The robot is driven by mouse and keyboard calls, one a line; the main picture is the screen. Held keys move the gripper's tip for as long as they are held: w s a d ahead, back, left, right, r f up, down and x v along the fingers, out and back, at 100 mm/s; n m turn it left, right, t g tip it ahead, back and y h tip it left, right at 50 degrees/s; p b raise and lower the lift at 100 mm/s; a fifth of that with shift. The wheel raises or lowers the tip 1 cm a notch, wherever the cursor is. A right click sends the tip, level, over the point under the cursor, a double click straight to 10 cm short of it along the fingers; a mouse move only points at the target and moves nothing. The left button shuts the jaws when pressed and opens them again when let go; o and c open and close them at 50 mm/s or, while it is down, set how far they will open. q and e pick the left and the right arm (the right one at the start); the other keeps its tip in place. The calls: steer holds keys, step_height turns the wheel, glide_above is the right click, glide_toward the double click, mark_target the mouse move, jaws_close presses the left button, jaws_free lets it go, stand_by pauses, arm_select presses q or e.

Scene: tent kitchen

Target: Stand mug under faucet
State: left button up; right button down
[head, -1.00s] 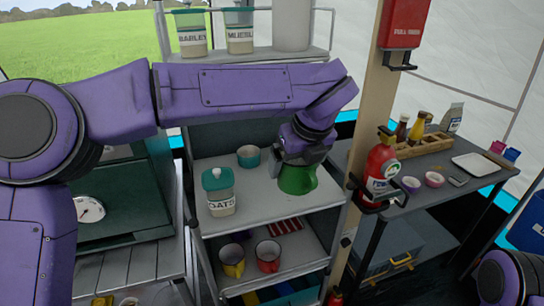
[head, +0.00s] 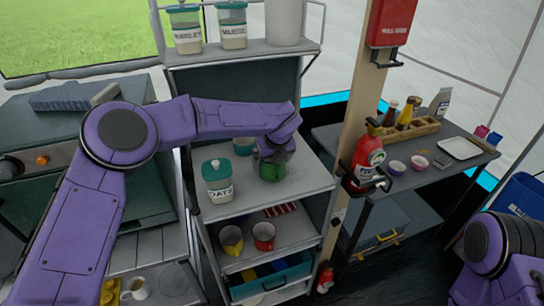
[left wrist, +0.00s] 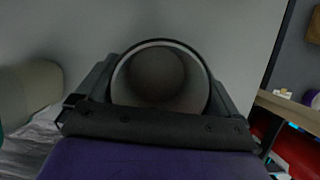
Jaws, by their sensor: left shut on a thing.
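A green mug (head: 271,171) is at the top surface of the metal shelf unit, right of the oats jar. My left gripper (head: 274,153) is shut on it from above and behind, partly hiding it. In the left wrist view the mug's round open mouth (left wrist: 160,80) lies between the two fingers. I cannot tell whether its base touches the shelf. My right arm shows at the lower right of the head view, but its gripper is out of frame. No faucet is in view.
Yellow (head: 231,240) and red (head: 264,236) mugs sit on the shelf below. A wooden post with a fire extinguisher (head: 366,160) stands right of the shelves.

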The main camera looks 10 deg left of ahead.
arm_select(q)
steer(key=shift+w+f, duration=0.2)
steer(key=shift+s+f, duration=0.1)
steer(key=shift+f, duration=0.05)
steer(key=o, duration=0.7)
